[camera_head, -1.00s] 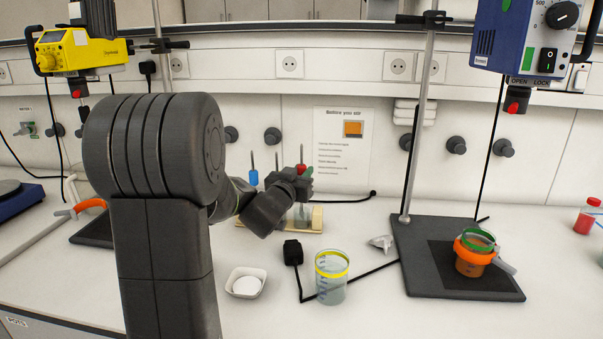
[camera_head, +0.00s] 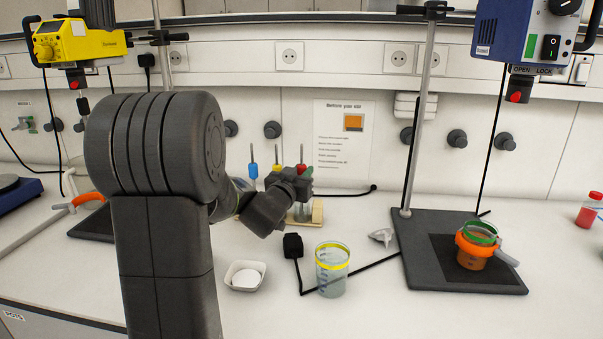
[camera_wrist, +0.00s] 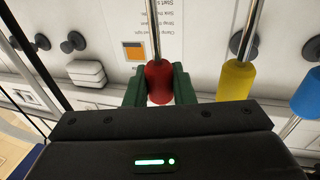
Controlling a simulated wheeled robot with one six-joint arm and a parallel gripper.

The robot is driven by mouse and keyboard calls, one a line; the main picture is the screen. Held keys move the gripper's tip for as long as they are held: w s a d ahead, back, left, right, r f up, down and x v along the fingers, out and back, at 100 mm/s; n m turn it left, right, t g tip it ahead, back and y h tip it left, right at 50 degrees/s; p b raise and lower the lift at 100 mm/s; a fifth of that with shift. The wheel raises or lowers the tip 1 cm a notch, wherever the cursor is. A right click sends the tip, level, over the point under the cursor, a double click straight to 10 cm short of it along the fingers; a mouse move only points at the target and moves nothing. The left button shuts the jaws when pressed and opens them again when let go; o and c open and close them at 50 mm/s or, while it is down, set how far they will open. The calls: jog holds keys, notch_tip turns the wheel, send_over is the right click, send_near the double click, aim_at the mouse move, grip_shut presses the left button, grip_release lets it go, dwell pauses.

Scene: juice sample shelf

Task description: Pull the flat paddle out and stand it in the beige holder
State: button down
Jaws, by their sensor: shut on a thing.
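My gripper (camera_head: 292,187) is at the back of the bench, above the beige holder (camera_head: 317,215). In the wrist view its green jaws (camera_wrist: 160,88) are shut on a red handle (camera_wrist: 159,80) with a metal rod. A yellow handle (camera_wrist: 236,80) and a blue handle (camera_wrist: 308,95) are beside it, apart from the jaws. In the head view the blue handle (camera_head: 253,171) and the yellow handle (camera_head: 277,168) stand left of the gripper. The lower ends are mostly hidden by my arm, so I cannot tell which one is the flat paddle.
A beaker with a yellow band (camera_head: 332,272) and a small white dish (camera_head: 245,276) stand in front. A black stand base (camera_head: 420,275) holds an orange-clamped beaker (camera_head: 476,247) at right. A black adapter (camera_head: 293,246) and its cable lie between. A red bottle (camera_head: 588,212) is far right.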

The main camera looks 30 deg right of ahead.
jog(key=c, duration=1.1)
grip_release()
jog(key=shift+c, duration=0.2)
jog(key=shift+s+a, duration=0.1)
jog(key=r+v, duration=0.1)
jog(key=v, duration=1.2)
jog(key=shift+s+a+f, duration=0.2)
jog(key=shift+a+f, duration=0.05)
jog(key=shift+f, duration=0.25)
jog(key=shift+w+d, duration=0.1)
jog(key=x, duration=1.3)
jog(key=shift+w+d, duration=0.15)
jog(key=shift+d, duration=0.1)
jog(key=shift+w+d+r, duration=0.1)
jog(key=shift+r, duration=0.25)
